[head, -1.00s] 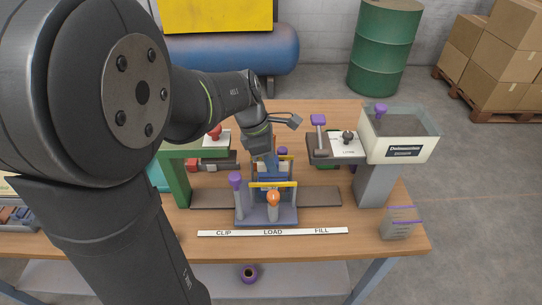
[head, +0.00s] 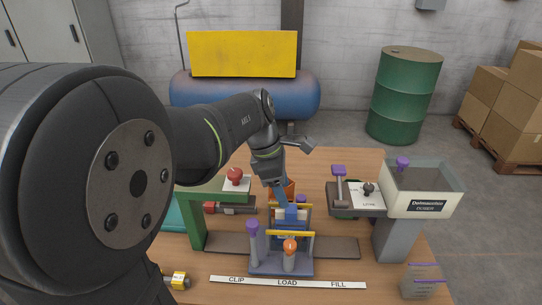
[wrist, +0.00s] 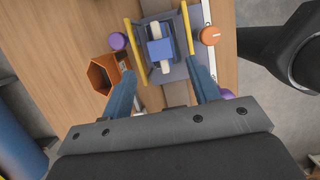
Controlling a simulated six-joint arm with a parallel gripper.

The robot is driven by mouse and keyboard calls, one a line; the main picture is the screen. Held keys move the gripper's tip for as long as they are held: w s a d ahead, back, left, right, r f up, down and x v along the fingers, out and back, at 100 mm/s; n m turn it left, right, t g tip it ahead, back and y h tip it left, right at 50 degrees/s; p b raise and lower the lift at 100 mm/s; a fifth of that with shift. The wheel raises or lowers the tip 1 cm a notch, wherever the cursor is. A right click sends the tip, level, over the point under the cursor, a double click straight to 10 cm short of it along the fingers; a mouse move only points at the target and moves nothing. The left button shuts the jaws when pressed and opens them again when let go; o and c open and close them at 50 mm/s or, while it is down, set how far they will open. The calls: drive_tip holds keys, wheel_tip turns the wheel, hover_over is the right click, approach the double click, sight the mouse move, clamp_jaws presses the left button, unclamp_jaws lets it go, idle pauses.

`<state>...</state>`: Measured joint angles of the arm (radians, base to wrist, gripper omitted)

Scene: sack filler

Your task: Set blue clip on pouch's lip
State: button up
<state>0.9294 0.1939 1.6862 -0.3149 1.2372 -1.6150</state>
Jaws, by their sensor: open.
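The blue clip (wrist: 160,49) sits across the pale lip of the pouch (wrist: 164,68), between the two yellow bars of the loading stand (wrist: 181,71). In the head view the clip (head: 291,212) shows just below my fingers, with pale lip on both sides of it. The rest of the pouch is hidden down in the stand. My gripper (wrist: 160,68) is open and empty; its two blue-grey fingers are spread wide, one to each side, with the clip apart from them. In the head view the gripper (head: 282,203) is above and behind the stand.
An orange hexagonal cup (wrist: 103,75) stands close beside the left finger. A red-knobbed green press (head: 199,195) is left of the stand, and a hopper (head: 422,188) is to the right. A purple knob (wrist: 118,41) and an orange knob (wrist: 210,36) flank the stand.

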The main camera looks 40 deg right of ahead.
sight(290, 208)
drive_tip(key=v, duration=1)
drive_tip(key=shift+r, duration=0.25)
drive_tip(key=shift+f, duration=0.1)
drive_tip(key=x, duration=1.7)
drive_tip(key=shift+f, duration=0.1)
